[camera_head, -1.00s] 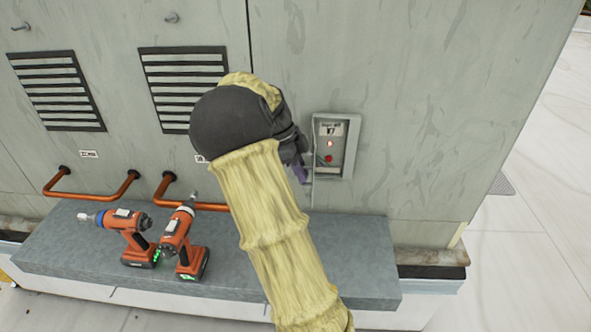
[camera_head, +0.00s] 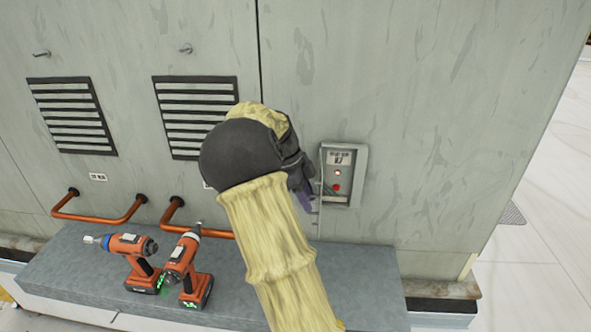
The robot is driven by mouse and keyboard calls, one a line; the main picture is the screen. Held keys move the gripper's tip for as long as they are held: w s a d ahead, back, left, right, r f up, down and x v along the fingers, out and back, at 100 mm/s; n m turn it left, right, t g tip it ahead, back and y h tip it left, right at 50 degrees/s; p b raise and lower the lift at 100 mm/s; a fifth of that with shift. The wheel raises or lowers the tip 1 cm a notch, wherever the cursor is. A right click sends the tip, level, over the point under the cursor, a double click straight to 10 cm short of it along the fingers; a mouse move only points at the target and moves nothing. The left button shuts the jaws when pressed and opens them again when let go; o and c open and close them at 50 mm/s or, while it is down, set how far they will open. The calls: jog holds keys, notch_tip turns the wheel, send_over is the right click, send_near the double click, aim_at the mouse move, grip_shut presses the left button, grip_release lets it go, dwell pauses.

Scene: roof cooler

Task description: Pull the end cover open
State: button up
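The grey wall of the cooler (camera_head: 430,120) fills most of the view, with a dark vertical seam above my arm. No part of it stands visibly open as an end cover. A small grey control box (camera_head: 343,200) is on the wall right of my arm, with a label, a lit red lamp and a red button showing. My gripper (camera_head: 306,196) is at the box's left side, mostly hidden behind my dark wrist. I cannot tell whether it touches the box or whether its fingers are open.
Two orange cordless tools, one with a blue collar (camera_head: 128,246) and one beside it (camera_head: 182,262), stand on the grey ledge (camera_head: 80,275). Copper pipe handles (camera_head: 100,217) and black louvred vents (camera_head: 72,115) are at left. Pale floor (camera_head: 545,260) lies open at right.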

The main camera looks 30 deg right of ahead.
jog(key=v, duration=1.6)
jog(key=shift+r+b, duration=0.3)
jog(key=shift+b, duration=0.1)
jog(key=s+a+f+n+t+y, duration=0.1)
jog(key=s+a+f+n, duration=0.15)
jog(key=f+n, duration=0.35)
jog(key=s+a+f+n+t+y, duration=0.1)
jog(key=s+f+n+t, duration=0.15)
jog(key=f+n, duration=0.35)
jog(key=s+a+f+n+t, duration=0.1)
jog(key=s+a+f+n, duration=0.4)
jog(key=s+a+n, duration=0.1)
jog(key=s+a+f+n+t+y, duration=0.1)
jog(key=s+a+f+n, duration=0.3)
jog(key=s+a+n, duration=0.2)
jog(key=s+n, duration=0.2)
jog(key=s, duration=0.1)
jog(key=shift+f, duration=0.4)
